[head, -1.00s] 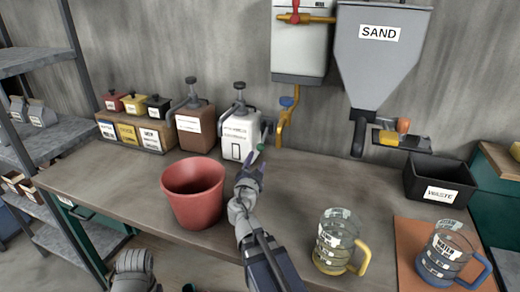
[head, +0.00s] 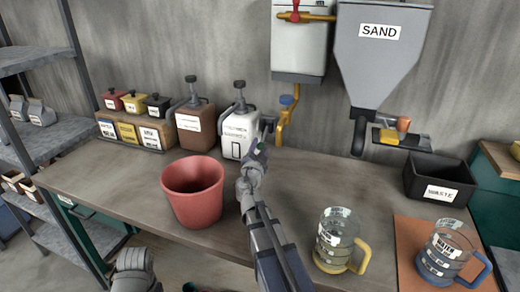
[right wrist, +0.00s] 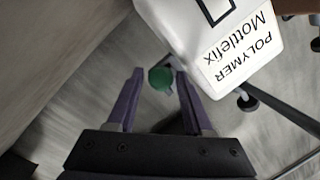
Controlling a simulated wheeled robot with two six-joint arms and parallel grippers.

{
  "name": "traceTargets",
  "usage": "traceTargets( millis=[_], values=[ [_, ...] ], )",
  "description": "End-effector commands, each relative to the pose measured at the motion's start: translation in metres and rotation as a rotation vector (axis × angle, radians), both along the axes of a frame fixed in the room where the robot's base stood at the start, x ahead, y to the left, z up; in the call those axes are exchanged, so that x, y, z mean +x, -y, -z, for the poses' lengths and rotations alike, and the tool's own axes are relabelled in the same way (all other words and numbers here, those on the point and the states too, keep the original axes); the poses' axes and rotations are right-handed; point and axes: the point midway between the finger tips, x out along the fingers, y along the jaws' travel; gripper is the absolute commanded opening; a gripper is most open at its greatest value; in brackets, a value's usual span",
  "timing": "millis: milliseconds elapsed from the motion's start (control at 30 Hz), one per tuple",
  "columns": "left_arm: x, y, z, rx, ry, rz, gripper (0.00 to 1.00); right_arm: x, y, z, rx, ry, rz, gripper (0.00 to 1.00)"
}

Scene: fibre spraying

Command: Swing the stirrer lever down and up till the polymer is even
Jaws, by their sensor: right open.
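The white polymer jug (head: 237,136) stands on the bench against the wall, with a dark pump on top. In the right wrist view its label reads "POLYMER Mottlefix" (right wrist: 240,50). The stirrer lever's green knob (right wrist: 160,78) lies between the tips of my right gripper (right wrist: 155,88), with a finger on each side and gaps showing. In the head view my right gripper (head: 260,150) is at the jug's right side and hides most of the knob. It is open and holds nothing.
A red bucket (head: 193,190) stands just left of my right arm. A brown pump container (head: 195,127) is left of the jug. A yellow-handled pitcher (head: 338,240), a blue-handled pitcher (head: 447,252) and a black waste bin (head: 438,180) are at the right.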

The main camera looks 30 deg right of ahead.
Motion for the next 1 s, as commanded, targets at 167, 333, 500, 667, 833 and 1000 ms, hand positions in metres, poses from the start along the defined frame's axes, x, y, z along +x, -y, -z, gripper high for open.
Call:
traceTargets(
  millis=[167, 333, 500, 667, 833, 1000],
  values=[
    [0.0, 0.0, 0.0, 0.0, 0.0, 0.0, 0.0, -0.0006, -0.0003, 0.0, 0.0, 0.0, 0.0, 0.5],
    [0.0, 0.0, 0.0, 0.0, 0.0, 0.0, 0.0, -0.0007, -0.0005, 0.0001, 0.0, 0.0, 0.0, 0.31],
    [0.0, 0.0, 0.0, 0.0, 0.0, 0.0, 0.0, -0.0007, -0.0005, 0.0001, 0.0, 0.0, 0.0, 0.12],
    [0.0, 0.0, 0.0, 0.0, 0.0, 0.0, 0.0, -0.0008, -0.0006, 0.0001, 0.0, 0.0, 0.0, 0.0],
    [0.0, 0.0, 0.0001, 0.0, 0.0, 0.0, 0.0, -0.0009, -0.0006, 0.0001, 0.0, 0.0, 0.0, 0.0],
    [0.0, 0.0, 0.0001, 0.0, 0.0, 0.0, 0.0, -0.0009, -0.0006, 0.0001, 0.0, 0.0, 0.0, 0.0]
  ],
)
